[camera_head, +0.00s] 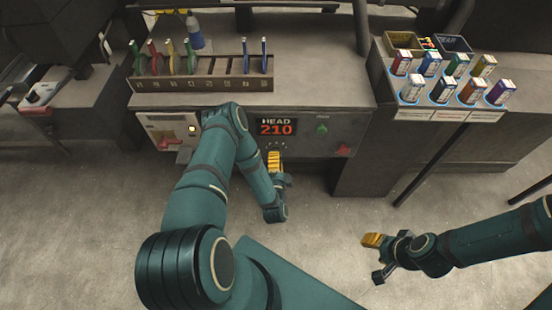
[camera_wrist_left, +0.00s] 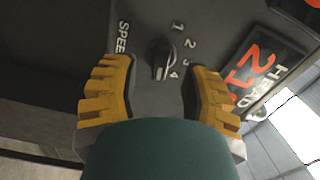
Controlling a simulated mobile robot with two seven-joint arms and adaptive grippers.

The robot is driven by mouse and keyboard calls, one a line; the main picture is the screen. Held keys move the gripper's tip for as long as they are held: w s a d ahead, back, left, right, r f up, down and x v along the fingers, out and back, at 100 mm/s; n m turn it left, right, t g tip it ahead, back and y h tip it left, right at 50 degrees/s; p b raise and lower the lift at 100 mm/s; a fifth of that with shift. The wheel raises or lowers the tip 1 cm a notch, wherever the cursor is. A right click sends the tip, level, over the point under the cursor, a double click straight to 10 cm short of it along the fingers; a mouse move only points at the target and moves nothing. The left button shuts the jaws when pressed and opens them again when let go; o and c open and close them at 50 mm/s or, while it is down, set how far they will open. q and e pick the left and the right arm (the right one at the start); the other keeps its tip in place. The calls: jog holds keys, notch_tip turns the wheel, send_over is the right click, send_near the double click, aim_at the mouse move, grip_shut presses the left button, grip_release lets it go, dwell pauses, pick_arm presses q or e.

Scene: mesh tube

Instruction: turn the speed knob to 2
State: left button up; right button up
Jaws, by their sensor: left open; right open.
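The speed knob (camera_wrist_left: 162,58) is a dark knob on a dark panel, with "SPEED" printed to its left and the numbers 1, 2, 3 and 4 along its right in the left wrist view. A pale mark shows at its lower end, on the side near 4; I cannot tell its exact setting. My left gripper (camera_wrist_left: 160,72) is open, its yellow fingers on either side of the knob, with no clear contact. In the head view the left gripper (camera_head: 275,163) is in front of the panel and hides the knob. My right gripper (camera_head: 376,258) is open and empty above the floor.
A "HEAD 210" display (camera_head: 277,127) is above the knob. A green button (camera_head: 322,129) and a red button (camera_head: 343,150) are to its right. A red-handled switch (camera_head: 170,142) is to the left. A slotted rack (camera_head: 205,88) with coloured tools stands on top.

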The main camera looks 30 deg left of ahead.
pick_arm(q)
jog(key=shift+b+x, duration=0.35)
jog(key=shift+x, duration=1.2)
jog(key=shift+o, duration=0.3)
jog(key=shift+s+r, duration=0.1)
grip_shut()
